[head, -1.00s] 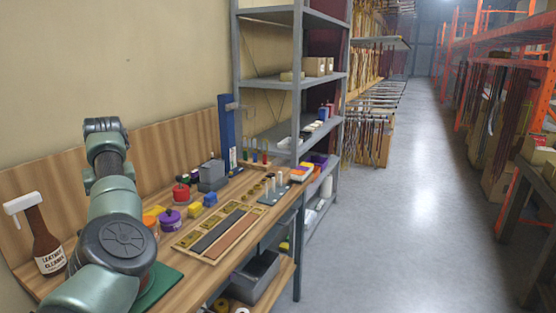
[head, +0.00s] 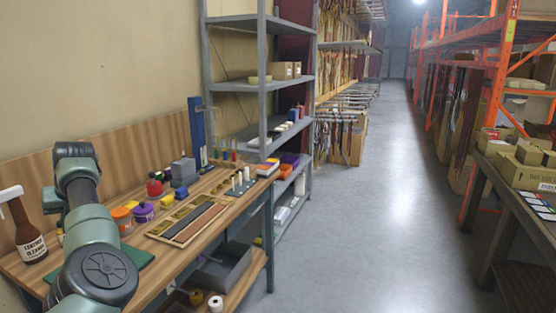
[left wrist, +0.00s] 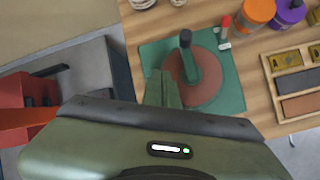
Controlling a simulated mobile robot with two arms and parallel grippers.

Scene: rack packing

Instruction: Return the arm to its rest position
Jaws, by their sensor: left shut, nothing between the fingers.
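My left arm (head: 95,235) comes in from the lower left in the head view and reaches over the workbench (head: 258,196). The fingers of my left gripper are hidden there. In the left wrist view the gripper (left wrist: 160,80) is shut and empty, above the near edge of the green mat (left wrist: 147,49). A round reddish-brown disc (left wrist: 207,91) lies on the mat, with a green, dark-topped tool (left wrist: 187,58) on it. It looks apart from the fingers. My right gripper is in neither view.
A spray bottle (head: 27,232), orange jar (head: 122,217), purple jar (head: 143,212) and a wooden tray (head: 157,236) of strips stand on the bench. A grey shelf rack (head: 205,100) stands behind. The aisle floor (head: 350,230) is clear. A table with boxes (head: 478,150) is at right.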

